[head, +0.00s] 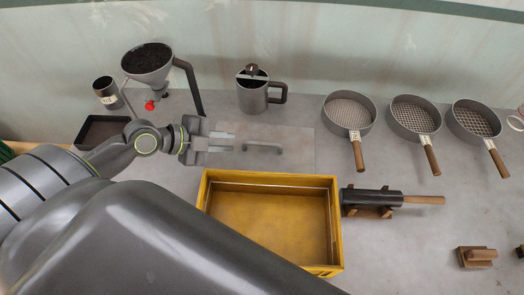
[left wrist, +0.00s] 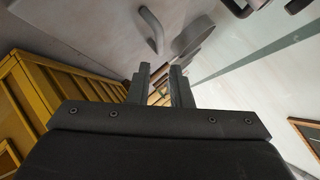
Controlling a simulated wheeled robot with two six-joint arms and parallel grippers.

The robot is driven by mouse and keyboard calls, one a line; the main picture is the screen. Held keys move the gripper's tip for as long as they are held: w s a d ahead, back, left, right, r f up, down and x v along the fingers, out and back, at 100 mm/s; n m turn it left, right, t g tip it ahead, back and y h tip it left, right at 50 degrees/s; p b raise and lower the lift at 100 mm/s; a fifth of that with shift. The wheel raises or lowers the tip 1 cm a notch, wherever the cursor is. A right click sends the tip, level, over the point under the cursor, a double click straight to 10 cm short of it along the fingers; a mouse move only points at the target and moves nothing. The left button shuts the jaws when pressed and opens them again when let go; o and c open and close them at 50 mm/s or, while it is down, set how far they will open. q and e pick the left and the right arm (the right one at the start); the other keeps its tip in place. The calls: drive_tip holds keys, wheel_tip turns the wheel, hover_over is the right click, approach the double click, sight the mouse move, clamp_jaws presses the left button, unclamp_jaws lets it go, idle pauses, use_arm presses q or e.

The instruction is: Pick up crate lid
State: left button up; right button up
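The crate lid (head: 296,140) looks like a flat grey, faintly see-through panel lying on the table behind the yellow crate (head: 336,215). Its bar handle (head: 264,148) stands near the panel's middle, and a grey bar handle (left wrist: 152,30) also shows in the left wrist view. My left gripper (head: 233,142) is over the lid's left part, its fingers pointing right toward the handle, apart from it. In the left wrist view the two fingers (left wrist: 160,84) are spread with nothing held between them. The crate is open at the top and looks empty. My right gripper is not in view.
A jug (head: 252,96) stands behind the lid. A funnel of dark material (head: 148,62), a small can (head: 107,93) and a dark tray (head: 100,132) are at left. Three sieves (head: 350,113) and a dark roller (head: 372,198) are at right. Table's right front is mostly clear.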

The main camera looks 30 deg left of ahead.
sight(258, 144)
use_arm(q)
drive_tip(key=shift+p+x, duration=0.8)
drive_tip(key=shift+x, duration=5.2)
clamp_jaws()
